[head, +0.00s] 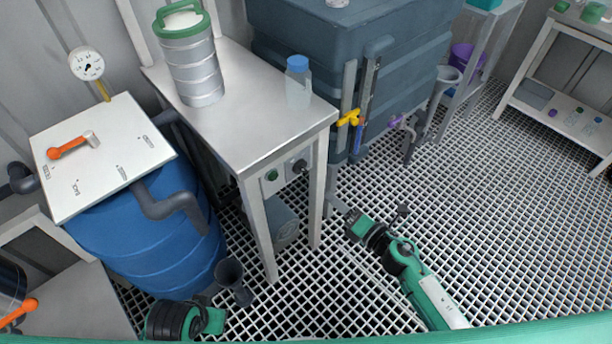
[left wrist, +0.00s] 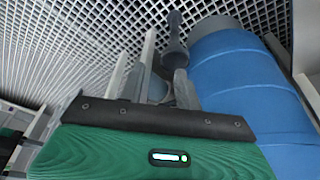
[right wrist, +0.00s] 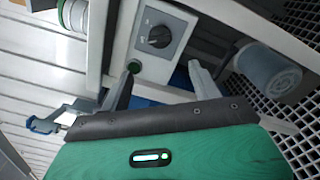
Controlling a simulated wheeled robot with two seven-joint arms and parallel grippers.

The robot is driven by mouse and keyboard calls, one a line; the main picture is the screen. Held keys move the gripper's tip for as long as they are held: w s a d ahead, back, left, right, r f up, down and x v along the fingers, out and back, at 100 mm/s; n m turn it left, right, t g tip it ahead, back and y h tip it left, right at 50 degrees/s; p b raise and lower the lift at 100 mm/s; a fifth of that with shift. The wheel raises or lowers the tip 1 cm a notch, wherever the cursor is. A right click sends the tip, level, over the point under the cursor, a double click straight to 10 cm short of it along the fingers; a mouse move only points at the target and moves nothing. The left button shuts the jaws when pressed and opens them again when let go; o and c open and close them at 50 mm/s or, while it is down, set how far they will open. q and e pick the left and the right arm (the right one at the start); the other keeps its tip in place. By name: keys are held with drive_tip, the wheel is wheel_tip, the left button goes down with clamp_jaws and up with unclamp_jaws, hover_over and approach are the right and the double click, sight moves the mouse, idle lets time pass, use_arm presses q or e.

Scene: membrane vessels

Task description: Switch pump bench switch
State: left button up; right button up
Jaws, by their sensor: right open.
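The pump bench (head: 240,100) is a light metal table. A grey control box under its top carries a black rotary switch (head: 299,166) and a green button (head: 272,175). My left gripper (head: 208,312) is low by the blue barrel, partly hidden in the head view. Its fingers (left wrist: 163,70) stand apart with nothing clearly between them.
A blue barrel (head: 150,245) with a white lid stands left of the bench. A steel canister (head: 190,70) and blue-capped bottle (head: 298,82) stand on top. A dark tank (head: 350,30) with yellow valve (head: 349,118) is behind. A grey pump (right wrist: 270,72) sits beneath; the grating at right is open.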

sight(306, 174)
use_arm(q)
drive_tip(key=shift+w+f, duration=0.15)
drive_tip(key=shift+f, duration=0.1)
use_arm(e)
drive_tip(key=x, duration=1.2)
drive_tip(key=shift+w, duration=0.3)
drive_tip(key=shift+a, duration=0.15)
drive_tip(key=shift+c, duration=0.4)
use_arm(q)
drive_tip(key=shift+s+f, duration=0.1)
drive_tip(key=shift+s, duration=0.1)
use_arm(e)
drive_tip(key=c, duration=0.9)
